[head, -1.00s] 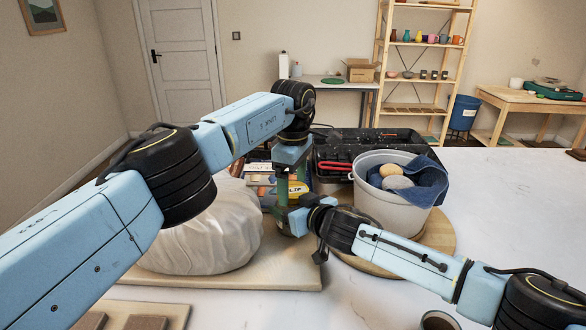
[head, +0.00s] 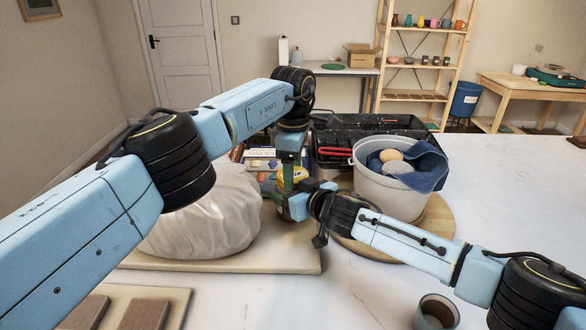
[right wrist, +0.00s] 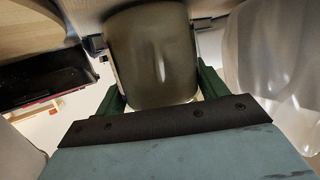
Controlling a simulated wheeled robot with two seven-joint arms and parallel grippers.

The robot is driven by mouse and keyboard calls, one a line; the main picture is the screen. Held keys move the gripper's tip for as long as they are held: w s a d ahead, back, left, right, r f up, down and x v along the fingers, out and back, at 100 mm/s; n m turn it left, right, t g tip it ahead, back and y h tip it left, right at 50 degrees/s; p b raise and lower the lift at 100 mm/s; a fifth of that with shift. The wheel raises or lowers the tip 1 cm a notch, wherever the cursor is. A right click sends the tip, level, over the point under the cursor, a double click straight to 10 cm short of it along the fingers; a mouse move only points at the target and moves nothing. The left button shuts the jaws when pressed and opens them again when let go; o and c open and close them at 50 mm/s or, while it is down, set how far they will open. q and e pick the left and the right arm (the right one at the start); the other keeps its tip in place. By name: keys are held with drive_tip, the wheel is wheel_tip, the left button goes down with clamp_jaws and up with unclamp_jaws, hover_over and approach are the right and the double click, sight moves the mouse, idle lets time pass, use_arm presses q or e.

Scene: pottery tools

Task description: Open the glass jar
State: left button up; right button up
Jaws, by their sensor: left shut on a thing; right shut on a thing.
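The glass jar (right wrist: 150,55) shows in the right wrist view as a smoky, olive-brown see-through body between the green fingers of my right gripper (right wrist: 160,95). My right gripper is shut on it.
A white plastic-wrapped lump (head: 205,220) sits on a board close to the left of the grippers. A grey bucket (head: 385,190) with sponges and a blue cloth stands at right. A black toolbox (head: 340,145) is behind. A small cup (head: 436,312) is at front right.

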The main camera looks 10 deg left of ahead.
use_arm(q)
drive_tip(key=shift+n, duration=0.7)
use_arm(e)
drive_tip(key=shift+s+a, duration=0.1)
drive_tip(key=shift+a, duration=0.05)
use_arm(q)
drive_tip(key=o, duration=1.1)
drive_tip(key=shift+d+r, duration=0.1)
wheel_tip(320, 180, up, 4)
drive_tip(key=shift+r, duration=0.2)
drive_tip(key=shift+c, duration=0.5)
drive_tip(key=r+m, duration=0.3)
drive_tip(key=shift+a, duration=0.2)
drive_tip(key=shift+f, duration=3.8)
use_arm(e)
drive_tip(key=shift+d, duration=0.2)
